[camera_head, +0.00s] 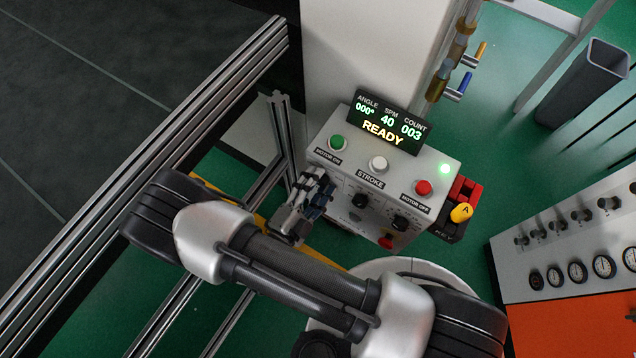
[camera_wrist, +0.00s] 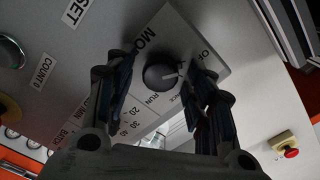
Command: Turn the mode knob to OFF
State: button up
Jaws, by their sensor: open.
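The mode knob (camera_wrist: 162,73) is a round black knob with a white pointer mark, on a light panel under a label beginning "MO". In the wrist view its mark points to the right, between the partly hidden "OF" label (camera_wrist: 208,52) and a label ending "NCE" (camera_wrist: 187,93); "RUN" stands below. My gripper (camera_wrist: 162,68) is open, with one dark finger on each side of the knob; I cannot tell whether either touches it. In the head view my gripper (camera_head: 312,193) is at the left part of the control box (camera_head: 345,152) and hides the mode knob.
A display (camera_head: 388,122) reads READY. Metal rails (camera_head: 230,85) run along the left. A gauge panel (camera_head: 575,240) stands at right.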

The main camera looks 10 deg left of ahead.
jog(key=v, duration=1.2)
dwell(0.5)
jog(key=w+d+r+m+g+h, duration=0.55)
jog(key=r+m+g, duration=0.4)
jog(key=m, duration=0.65)
jog(key=s+d+r+n+g+y+b, duration=0.1)
jog(key=d+r+n+y, duration=0.5)
jog(key=n, duration=1)
jog(key=s+d+r+n+g+y+b, duration=0.1)
jog(key=s+d+r+n+y, duration=0.2)
jog(key=d+r+n, duration=1)
jog(key=n+y, duration=0.3)
jog(key=shift+r, duration=0.35)
